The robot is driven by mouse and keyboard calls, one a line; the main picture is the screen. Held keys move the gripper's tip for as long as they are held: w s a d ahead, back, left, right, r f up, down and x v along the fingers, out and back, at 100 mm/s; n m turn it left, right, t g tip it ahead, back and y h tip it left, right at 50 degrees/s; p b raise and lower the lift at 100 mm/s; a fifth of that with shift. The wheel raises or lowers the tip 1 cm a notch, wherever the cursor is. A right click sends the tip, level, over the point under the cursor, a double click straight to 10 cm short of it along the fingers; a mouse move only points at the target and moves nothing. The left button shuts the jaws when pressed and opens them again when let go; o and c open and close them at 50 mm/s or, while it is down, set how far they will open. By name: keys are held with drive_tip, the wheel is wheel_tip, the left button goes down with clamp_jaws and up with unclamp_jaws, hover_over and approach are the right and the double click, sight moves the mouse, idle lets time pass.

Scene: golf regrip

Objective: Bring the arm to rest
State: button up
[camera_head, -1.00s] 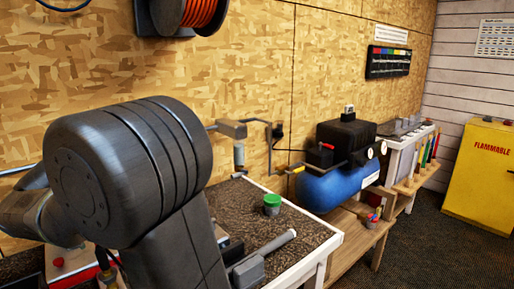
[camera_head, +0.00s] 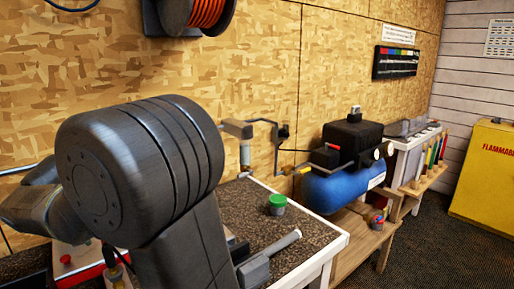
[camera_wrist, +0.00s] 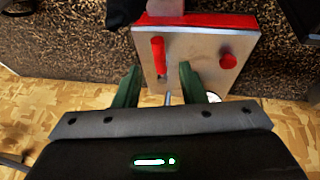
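My gripper (camera_wrist: 158,84) shows in the wrist view with its two green fingers spread apart and nothing held between them. Beyond the fingertips is a metal-faced box (camera_wrist: 196,58) with red edges, a red lever (camera_wrist: 158,55) and a red knob (camera_wrist: 228,61). The box sits at the edge of a dark speckled worktop (camera_wrist: 75,48). In the head view my dark arm fills the left side, and the gripper is hidden or out of frame. A red device with a red button (camera_head: 66,260) shows behind the arm at lower left.
The speckled bench (camera_head: 320,240) holds a green-lidded cup (camera_head: 277,204) and a grey clamp-like tool (camera_head: 285,243). A blue compressor (camera_head: 340,186) stands farther right, beside a wooden shelf. A yellow cabinet (camera_head: 485,180) is at the far right. The carpet (camera_head: 430,245) is clear.

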drive_tip(key=x, duration=0.4)
drive_tip(key=shift+w+d, duration=0.1)
drive_tip(key=shift+w, duration=0.1)
drive_tip(key=shift+w+d+n+y+p, duration=0.15)
drive_tip(key=shift+d+n+y+p, duration=0.15)
drive_tip(key=shift+n+p, duration=0.4)
drive_tip(key=shift+w+n, duration=0.15)
drive_tip(key=shift+n, duration=0.35)
drive_tip(key=shift+d, duration=0.1)
